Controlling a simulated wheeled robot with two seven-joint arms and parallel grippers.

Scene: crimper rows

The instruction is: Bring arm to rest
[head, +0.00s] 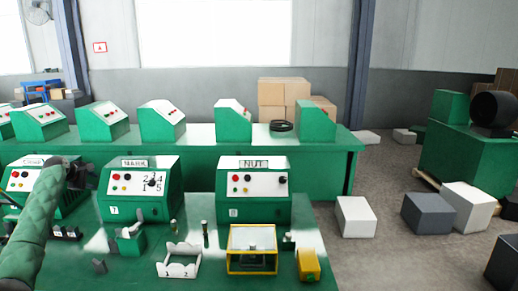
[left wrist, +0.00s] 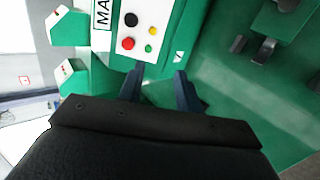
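My left arm, in a green quilted sleeve, comes in from the left in the head view, and its dark gripper (head: 87,178) is between the left machine and the MARK machine (head: 141,190). In the left wrist view the two dark fingers of my left gripper (left wrist: 158,84) stand apart with nothing visible between them. The MARK machine's white panel (left wrist: 150,22) with red, black, yellow and green buttons is beyond the fingertips. My right gripper is in neither view.
The green bench (head: 130,270) carries the NUT machine (head: 253,190), a white numbered holder (head: 179,268), a yellow-framed fixture (head: 252,270) and a yellow block (head: 308,265). Small fixtures stand below the MARK machine. Grey and white blocks (head: 356,217) lie on the floor at right.

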